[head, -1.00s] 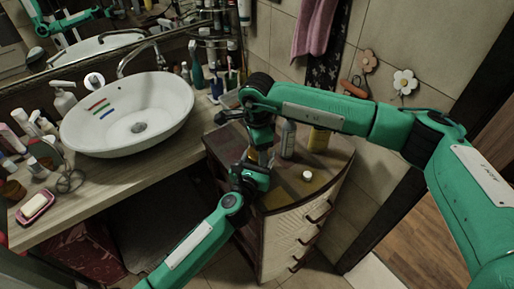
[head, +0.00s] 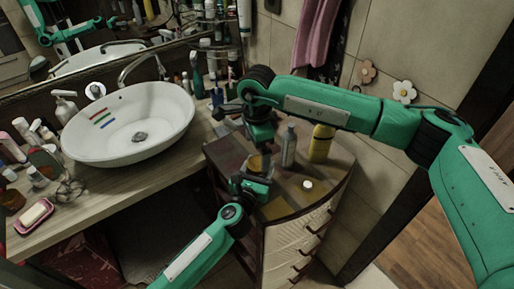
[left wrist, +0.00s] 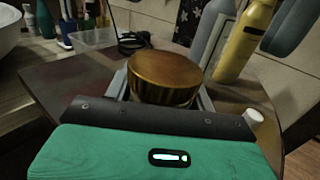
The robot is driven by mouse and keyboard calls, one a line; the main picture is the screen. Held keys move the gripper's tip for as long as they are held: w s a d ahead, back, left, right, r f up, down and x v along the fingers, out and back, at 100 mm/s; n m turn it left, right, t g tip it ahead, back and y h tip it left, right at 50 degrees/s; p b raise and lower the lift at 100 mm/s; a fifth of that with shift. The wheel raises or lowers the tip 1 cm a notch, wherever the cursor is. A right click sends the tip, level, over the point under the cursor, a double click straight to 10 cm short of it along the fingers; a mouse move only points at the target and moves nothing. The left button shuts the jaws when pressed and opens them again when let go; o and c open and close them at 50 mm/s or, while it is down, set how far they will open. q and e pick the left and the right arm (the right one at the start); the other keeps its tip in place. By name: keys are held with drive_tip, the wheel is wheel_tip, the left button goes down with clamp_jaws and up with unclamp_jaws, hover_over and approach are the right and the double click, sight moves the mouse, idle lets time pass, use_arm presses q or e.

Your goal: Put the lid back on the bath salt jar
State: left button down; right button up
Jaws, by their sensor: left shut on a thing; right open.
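A round golden-brown piece with a flat top (left wrist: 165,78) sits between the fingers of my left gripper in the left wrist view. It also shows as an amber shape (head: 257,163) in the head view, over the small cabinet. I cannot tell whether it is the bath salt jar with its lid on or only one part. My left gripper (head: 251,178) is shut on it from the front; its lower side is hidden. My right gripper (head: 229,109) is open, behind and above that piece, apart from it, its fingers dark and partly hard to make out.
On the cabinet top (head: 330,165) stand a grey bottle (head: 289,147) and a yellow bottle (head: 321,143), right of the held piece. A small white cap (head: 308,185) lies near the front edge. The basin (head: 130,125) stands on the counter at left.

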wheel_tip(320, 180, up, 11)
drive_tip(key=shift+r, duration=0.2)
use_arm(q)
drive_tip(key=shift+c, duration=2.2)
unclamp_jaws()
drive_tip(key=b+v, duration=0.2)
drive_tip(key=v, duration=1.2)
drive_tip(key=shift+b, duration=0.35)
use_arm(e)
drive_tip(key=shift+f, duration=1.35)
use_arm(q)
drive_tip(key=shift+w, duration=0.1)
